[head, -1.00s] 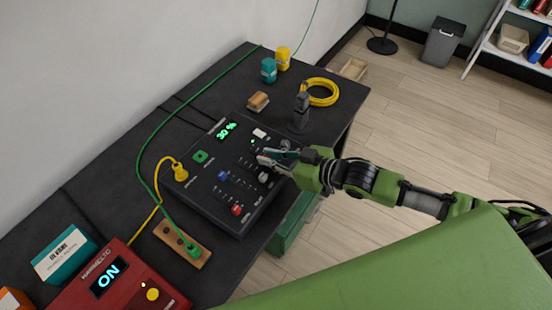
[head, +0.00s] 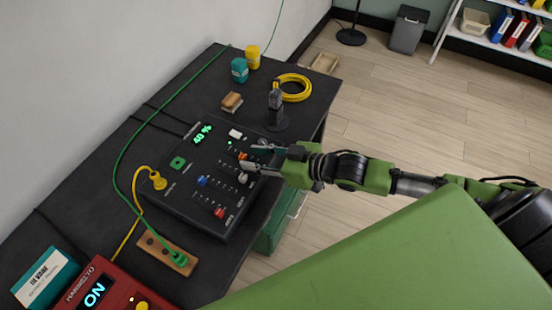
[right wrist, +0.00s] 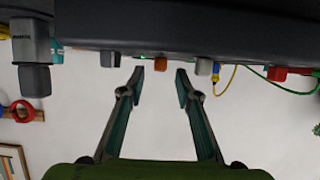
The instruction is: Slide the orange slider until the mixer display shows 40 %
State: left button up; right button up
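The black mixer (head: 190,205) lies on the dark table, and its green display (head: 203,134) reads 40 %. The orange slider (head: 243,156) stands out on the panel near my right gripper (head: 254,156), whose two fingers are apart. In the right wrist view the orange slider (right wrist: 160,64) lies between and just beyond the open fingertips (right wrist: 159,75), with a visible gap on both sides. My left gripper is not in view.
White (head: 236,133), blue (head: 202,181) and red (head: 219,213) controls share the panel, along with a grey knob (right wrist: 204,67). A dark upright stand (head: 276,112) is close behind my right gripper. Yellow and green cables cross the left side.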

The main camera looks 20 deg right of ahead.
jog(key=v, duration=0.8)
jog(key=shift+s+d, duration=0.25)
jog(key=shift+s, duration=0.05)
jog(key=shift+r, duration=0.15)
